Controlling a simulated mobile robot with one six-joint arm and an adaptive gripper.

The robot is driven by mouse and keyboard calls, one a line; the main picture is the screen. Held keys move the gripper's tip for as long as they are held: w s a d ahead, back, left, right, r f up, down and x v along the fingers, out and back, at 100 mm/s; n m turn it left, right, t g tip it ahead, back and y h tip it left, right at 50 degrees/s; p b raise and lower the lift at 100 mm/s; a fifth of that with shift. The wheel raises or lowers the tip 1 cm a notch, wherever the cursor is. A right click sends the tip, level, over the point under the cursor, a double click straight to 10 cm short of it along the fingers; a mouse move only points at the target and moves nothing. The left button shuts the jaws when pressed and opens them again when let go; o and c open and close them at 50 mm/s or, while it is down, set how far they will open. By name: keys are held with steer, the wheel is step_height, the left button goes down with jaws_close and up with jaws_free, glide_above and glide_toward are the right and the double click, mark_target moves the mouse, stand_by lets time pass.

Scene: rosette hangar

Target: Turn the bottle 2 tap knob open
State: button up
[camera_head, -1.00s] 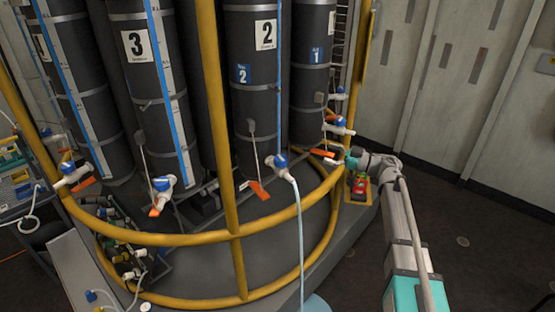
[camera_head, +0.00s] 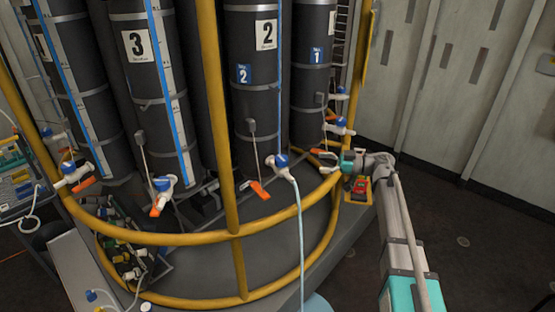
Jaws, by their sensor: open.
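Bottle 2 (camera_head: 256,90) is a tall dark grey cylinder with a white "2" label and a blue "No. 2" tag, standing behind the yellow rail. Its tap has a blue knob (camera_head: 281,160) on a white body, with a pale hose hanging down from it. My gripper (camera_head: 322,160) is right of this tap, near the rail and below the bottle 1 taps. Its fingers point left and are apart, with nothing seen between them. A clear gap separates them from the bottle 2 knob. The fingertips are small in this view.
A yellow guard rail (camera_head: 237,190) curves in front of the bottles, with an upright post left of bottle 2. Bottle 1 (camera_head: 312,80) and bottle 3 (camera_head: 150,90) stand on either side. An orange-handled valve (camera_head: 259,190) hangs below bottle 2. A red and yellow item (camera_head: 360,187) sits under my wrist.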

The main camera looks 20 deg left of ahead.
mark_target(282, 157)
steer(key=x, duration=1.2)
steer(key=shift+s+a, duration=0.1)
steer(key=shift+a, duration=0.25)
steer(key=c, duration=1)
steer(key=shift+c, duration=0.8)
